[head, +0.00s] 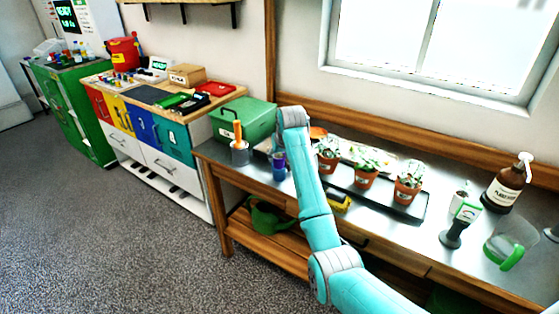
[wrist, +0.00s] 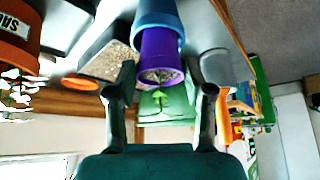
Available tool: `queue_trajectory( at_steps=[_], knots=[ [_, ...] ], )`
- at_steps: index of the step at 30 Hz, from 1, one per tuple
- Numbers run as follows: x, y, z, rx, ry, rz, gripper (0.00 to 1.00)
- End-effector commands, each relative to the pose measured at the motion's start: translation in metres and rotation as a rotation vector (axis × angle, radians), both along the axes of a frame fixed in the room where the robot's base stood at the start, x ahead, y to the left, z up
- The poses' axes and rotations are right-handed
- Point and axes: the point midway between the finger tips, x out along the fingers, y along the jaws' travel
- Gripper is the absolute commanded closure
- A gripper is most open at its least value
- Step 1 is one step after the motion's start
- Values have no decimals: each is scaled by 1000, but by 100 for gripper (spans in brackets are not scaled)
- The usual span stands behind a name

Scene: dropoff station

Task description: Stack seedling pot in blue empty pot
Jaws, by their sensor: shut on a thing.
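The seedling pot is purple, with grey soil and a small green sprout; it shows in the wrist view (wrist: 160,50) and below my arm's end in the head view (head: 278,159). The wrist picture is upside down. The blue pot (wrist: 156,12) is directly under the purple pot, which appears partly inside its mouth; how deep it sits is hidden. The blue pot stands on the bench in the head view (head: 278,173). My gripper (wrist: 160,68) is shut on the purple pot, one finger on each side.
Terracotta pots with plants (head: 366,177) stand on a black tray (head: 402,211) to the right.

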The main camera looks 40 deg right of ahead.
Motion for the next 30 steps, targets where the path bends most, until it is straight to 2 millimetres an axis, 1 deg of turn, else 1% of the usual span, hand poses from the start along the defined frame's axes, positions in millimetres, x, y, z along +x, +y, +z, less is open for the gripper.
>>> queue_trajectory(
  at_steps=[1, 4, 13, 29, 30],
  knots=[
    [0, 0, -8, 1, 2, 0, 84],
    [0, 0, -17, 0, 0, 0, 84],
    [0, 0, -20, 0, 0, 0, 84],
    [-1, 0, -34, 2, 5, 0, 84],
    [-1, 0, -34, 2, 6, 0, 38]
  ],
)
